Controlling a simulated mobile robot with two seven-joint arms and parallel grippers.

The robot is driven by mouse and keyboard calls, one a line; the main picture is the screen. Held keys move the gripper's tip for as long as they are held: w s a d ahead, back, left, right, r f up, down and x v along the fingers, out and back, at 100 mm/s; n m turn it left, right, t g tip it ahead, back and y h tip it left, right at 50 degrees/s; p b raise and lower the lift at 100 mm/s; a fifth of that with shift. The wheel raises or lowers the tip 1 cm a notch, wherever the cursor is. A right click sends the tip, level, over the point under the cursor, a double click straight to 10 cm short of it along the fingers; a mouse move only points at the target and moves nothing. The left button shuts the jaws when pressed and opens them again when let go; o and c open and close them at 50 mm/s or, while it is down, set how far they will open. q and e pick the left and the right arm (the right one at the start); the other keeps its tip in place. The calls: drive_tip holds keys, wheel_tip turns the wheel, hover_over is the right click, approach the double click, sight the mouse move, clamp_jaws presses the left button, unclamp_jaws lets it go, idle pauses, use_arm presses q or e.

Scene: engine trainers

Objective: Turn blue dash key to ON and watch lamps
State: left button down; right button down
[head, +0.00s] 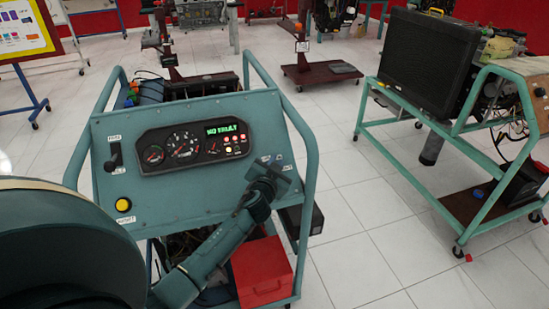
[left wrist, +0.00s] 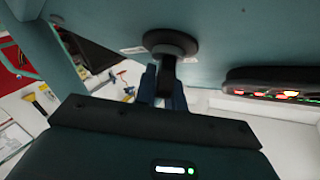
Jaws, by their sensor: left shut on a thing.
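The blue dash panel (head: 205,185) faces me in the head view. Its black gauge cluster (head: 193,147) has a green display reading "NO FAULT" and several small lamps (head: 235,144), some lit red or whitish. My left gripper (head: 268,180) is at the panel's right side and hides the key there. In the left wrist view, my left gripper (left wrist: 163,88) is shut on the dark key (left wrist: 167,68), just at the round black key switch (left wrist: 170,42). The key's exact position is unclear. My right gripper is out of view.
A yellow button (head: 122,204) and a black lever (head: 114,155) are on the panel's left side. A red box (head: 262,270) sits low in the panel's frame. Another green engine stand (head: 440,205) with a black radiator (head: 428,62) stands at right, with open tiled floor between.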

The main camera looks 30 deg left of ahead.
use_arm(q)
drive_tip(key=shift+r, duration=0.1)
idle(0.3)
drive_tip(key=c, duration=1.5)
unclamp_jaws()
drive_tip(key=v, duration=1.3)
drive_tip(key=shift+b, duration=0.35)
